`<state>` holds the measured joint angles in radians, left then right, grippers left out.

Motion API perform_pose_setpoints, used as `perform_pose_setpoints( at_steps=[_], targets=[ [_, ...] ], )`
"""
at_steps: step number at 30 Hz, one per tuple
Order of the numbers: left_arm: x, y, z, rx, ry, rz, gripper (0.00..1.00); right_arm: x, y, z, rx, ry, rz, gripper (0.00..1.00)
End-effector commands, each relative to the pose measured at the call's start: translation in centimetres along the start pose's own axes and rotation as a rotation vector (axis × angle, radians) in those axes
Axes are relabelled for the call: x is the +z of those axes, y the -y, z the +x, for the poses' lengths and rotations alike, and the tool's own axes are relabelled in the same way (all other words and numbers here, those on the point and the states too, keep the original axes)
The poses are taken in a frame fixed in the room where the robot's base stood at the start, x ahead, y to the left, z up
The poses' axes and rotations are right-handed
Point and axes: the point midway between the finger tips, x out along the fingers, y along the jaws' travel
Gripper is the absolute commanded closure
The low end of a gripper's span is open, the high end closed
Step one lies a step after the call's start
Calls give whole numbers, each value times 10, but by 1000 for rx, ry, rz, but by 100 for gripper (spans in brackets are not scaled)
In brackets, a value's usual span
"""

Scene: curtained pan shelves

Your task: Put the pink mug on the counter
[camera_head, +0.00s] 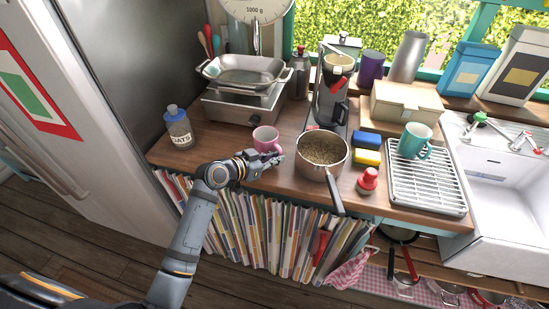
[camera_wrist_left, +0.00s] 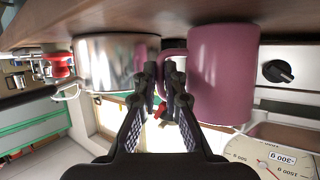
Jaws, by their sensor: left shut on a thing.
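The pink mug (camera_head: 266,139) is upright at the counter's (camera_head: 225,143) front part, left of the pot; whether its base touches the wood is hard to tell. In the left wrist view, which is upside down, the mug (camera_wrist_left: 224,75) is at the right, its base close to the wooden top. My left gripper (camera_head: 277,158) comes from the front left. In the wrist view, its fingertips (camera_wrist_left: 165,80) are shut on the mug's handle. My right gripper is not in view.
A metal pot of grain (camera_head: 322,149) stands close right of the mug, its handle over the front edge. A scale (camera_head: 240,104) is behind, an oats jar (camera_head: 179,128) left. Sponges (camera_head: 367,156), a red-topped shaker (camera_head: 367,180) and a rack with a teal mug (camera_head: 415,141) are right.

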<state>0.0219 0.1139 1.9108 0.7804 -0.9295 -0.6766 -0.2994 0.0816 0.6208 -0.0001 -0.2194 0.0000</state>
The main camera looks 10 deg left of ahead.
Motion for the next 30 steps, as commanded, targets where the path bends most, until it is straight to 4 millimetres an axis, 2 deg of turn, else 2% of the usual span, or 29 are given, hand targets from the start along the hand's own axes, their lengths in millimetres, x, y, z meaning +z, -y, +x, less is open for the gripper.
perform_pose_setpoints(
  at_steps=[9, 10, 15, 27, 30],
  targets=[
    [4, 0, 2, -1, -2, 1, 100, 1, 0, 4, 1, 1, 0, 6],
    [3, 0, 2, -1, -2, 1, 87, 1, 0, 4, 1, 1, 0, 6],
    [3, 0, 2, 0, -1, 1, 65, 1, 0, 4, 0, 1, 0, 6],
    [5, 0, 2, 0, 1, 0, 65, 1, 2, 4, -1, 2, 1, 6],
    [4, 0, 2, 0, 1, 0, 77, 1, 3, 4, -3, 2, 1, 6]
  ],
)
